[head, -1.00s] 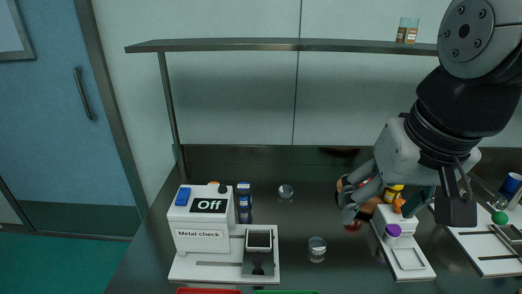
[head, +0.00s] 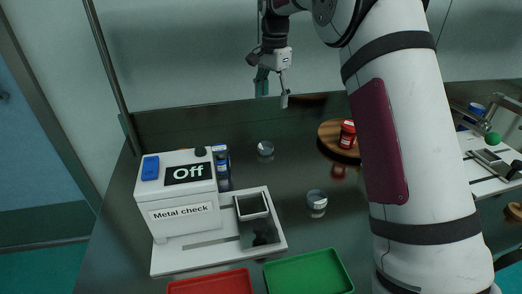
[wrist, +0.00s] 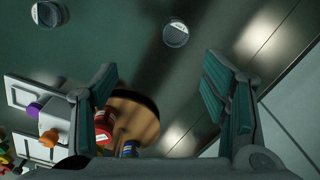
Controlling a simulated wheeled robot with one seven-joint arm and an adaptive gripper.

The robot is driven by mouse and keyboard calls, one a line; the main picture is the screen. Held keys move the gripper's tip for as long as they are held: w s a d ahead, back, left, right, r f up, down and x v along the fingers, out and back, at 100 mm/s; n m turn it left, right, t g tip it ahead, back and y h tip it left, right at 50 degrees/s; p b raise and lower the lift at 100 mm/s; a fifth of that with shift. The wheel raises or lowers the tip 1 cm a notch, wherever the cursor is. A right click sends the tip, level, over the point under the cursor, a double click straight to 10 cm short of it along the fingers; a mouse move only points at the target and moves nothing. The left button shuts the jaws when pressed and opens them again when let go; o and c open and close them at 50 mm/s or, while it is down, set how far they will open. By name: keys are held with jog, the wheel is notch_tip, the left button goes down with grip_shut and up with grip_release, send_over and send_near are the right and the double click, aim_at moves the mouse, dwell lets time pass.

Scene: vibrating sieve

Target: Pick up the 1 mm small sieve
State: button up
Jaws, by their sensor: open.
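Two small round glass-like containers, possibly small sieves, stand on the dark counter. One (head: 265,148) is toward the back and the other (head: 317,199) nearer the front. In the wrist view, one (wrist: 175,32) lies at top centre and the other (wrist: 47,13) at top left. They have pale labels or rims, and I cannot read which is 1 mm. My gripper (head: 273,90) is open and empty, high above the back of the counter and apart from both. Its fingers (wrist: 168,98) are spread wide in the wrist view.
The metal check box (head: 185,205) reads Off at left. Red (head: 212,284) and green (head: 305,272) trays lie in front. A round wooden stand (head: 329,133) bears a red jar (head: 347,134). My arm hides much of the right. Dark counter around the containers is clear.

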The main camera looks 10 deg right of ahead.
jog(key=m+b, duration=0.1)
jog(key=m, duration=0.1)
send_over(265, 143)
jog(key=s, duration=0.3)
notch_tip(265, 143, down, 6)
jog(key=f, duration=0.4)
jog(key=f+b, duration=0.1)
jog(key=f, duration=0.3)
jog(key=shift+w+d+f, duration=0.1)
jog(key=shift+w+f, duration=0.1)
jog(key=shift+f, duration=0.1)
jog(key=shift+w+a+f+b, duration=0.1)
jog(key=shift+a+f+b, duration=0.1)
jog(key=shift+f, duration=1.1)
jog(key=shift+a+f+b, duration=0.15)
jog(key=shift+f, duration=1.15)
jog(key=shift+c, duration=0.4)
jog(key=c, duration=1.2)
